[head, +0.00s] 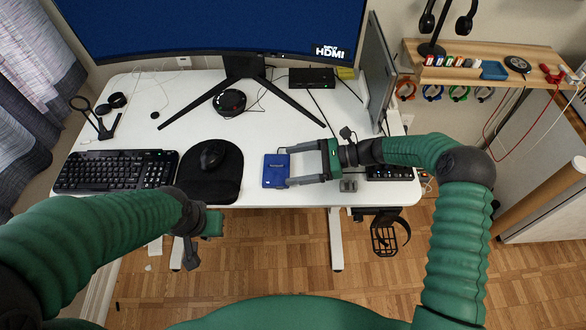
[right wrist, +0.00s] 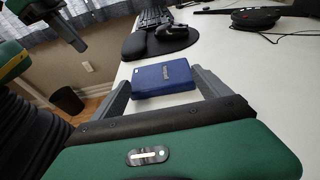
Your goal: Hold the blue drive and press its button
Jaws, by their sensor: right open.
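The blue drive (head: 275,171) lies flat on the white desk, just right of the mouse pad. It also shows in the right wrist view (right wrist: 162,79), lying between and a little beyond my gripper's fingers. My right gripper (head: 288,166) is open, with its two grey fingers pointing left at the drive's right side. The fingertips are close to the drive; I cannot tell whether they touch it. No button can be made out on the drive. My left gripper (head: 192,258) hangs low in front of the desk's front edge, away from the drive; its jaws are not clear.
A black mouse (head: 212,155) rests on the mouse pad (head: 222,190), with a keyboard (head: 115,171) to its left. The monitor stand (head: 245,70) spreads behind. A small grey object (head: 348,185) lies by my right gripper.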

